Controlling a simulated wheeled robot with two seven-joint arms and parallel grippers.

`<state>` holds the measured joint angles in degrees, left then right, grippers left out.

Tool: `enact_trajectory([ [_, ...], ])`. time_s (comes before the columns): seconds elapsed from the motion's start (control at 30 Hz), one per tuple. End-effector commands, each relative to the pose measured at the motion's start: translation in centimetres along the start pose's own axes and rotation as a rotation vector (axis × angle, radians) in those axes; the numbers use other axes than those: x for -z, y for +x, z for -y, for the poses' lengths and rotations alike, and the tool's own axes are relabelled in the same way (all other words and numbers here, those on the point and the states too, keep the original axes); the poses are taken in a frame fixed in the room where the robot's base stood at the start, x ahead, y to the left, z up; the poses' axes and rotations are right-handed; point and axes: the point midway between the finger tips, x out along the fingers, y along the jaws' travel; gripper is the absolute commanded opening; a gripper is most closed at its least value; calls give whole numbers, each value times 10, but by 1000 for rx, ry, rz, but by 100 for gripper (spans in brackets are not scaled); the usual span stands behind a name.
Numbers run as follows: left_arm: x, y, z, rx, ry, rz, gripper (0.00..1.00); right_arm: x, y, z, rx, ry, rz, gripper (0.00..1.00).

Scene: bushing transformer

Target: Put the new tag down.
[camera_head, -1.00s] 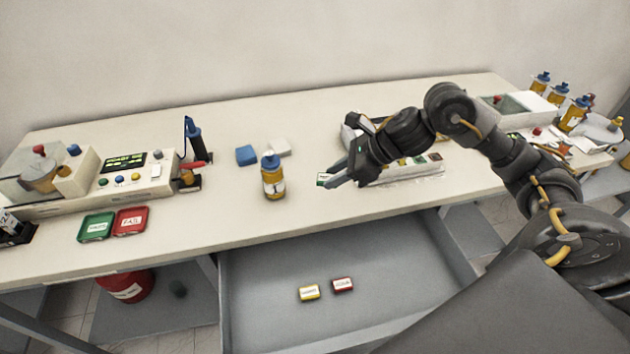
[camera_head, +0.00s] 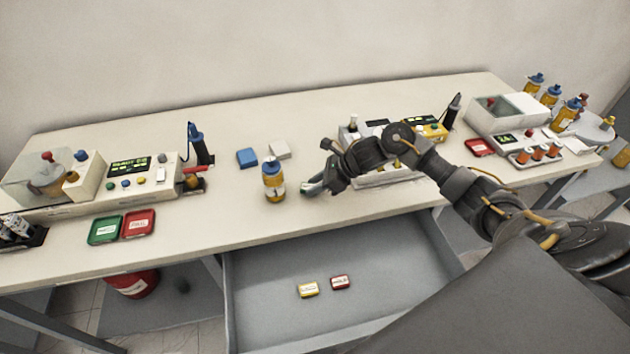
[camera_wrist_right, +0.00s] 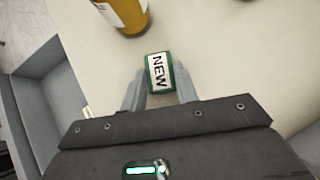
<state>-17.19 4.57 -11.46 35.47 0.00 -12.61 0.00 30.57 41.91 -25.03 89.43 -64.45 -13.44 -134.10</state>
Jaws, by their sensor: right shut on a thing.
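The new tag (camera_wrist_right: 159,72) is a small green block with a white face reading NEW. It sits between the fingers of my right gripper (camera_wrist_right: 160,92), which is shut on it. In the head view my right gripper (camera_head: 308,189) is low over the table, just right of the orange bottle with the blue cap (camera_head: 273,184). The tag is mostly hidden there by the fingers. I cannot tell whether the tag touches the table top. My left gripper is not in view.
An open drawer (camera_head: 345,250) below the table's front edge holds a yellow tag (camera_head: 308,290) and a red tag (camera_head: 341,282). Green (camera_head: 104,229) and red (camera_head: 138,223) trays lie at left. Blue (camera_head: 247,157) and white (camera_head: 280,150) blocks lie behind the bottle. The table front around the gripper is clear.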

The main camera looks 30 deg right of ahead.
Motion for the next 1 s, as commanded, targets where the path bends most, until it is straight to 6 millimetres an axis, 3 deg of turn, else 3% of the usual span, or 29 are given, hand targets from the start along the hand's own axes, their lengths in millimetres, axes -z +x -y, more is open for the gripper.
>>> enact_trajectory([
  [0.47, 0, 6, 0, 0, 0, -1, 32, 5, 5, 0, 2, -1, 1, 9],
  [0.5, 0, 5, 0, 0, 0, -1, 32, 4, 4, 0, 2, -1, 1, 32],
  [0.63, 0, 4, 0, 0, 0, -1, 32, 4, 4, 0, 2, 0, 1, 49],
  [1.0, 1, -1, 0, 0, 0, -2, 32, 2, 1, 0, 1, 1, 0, 51],
])
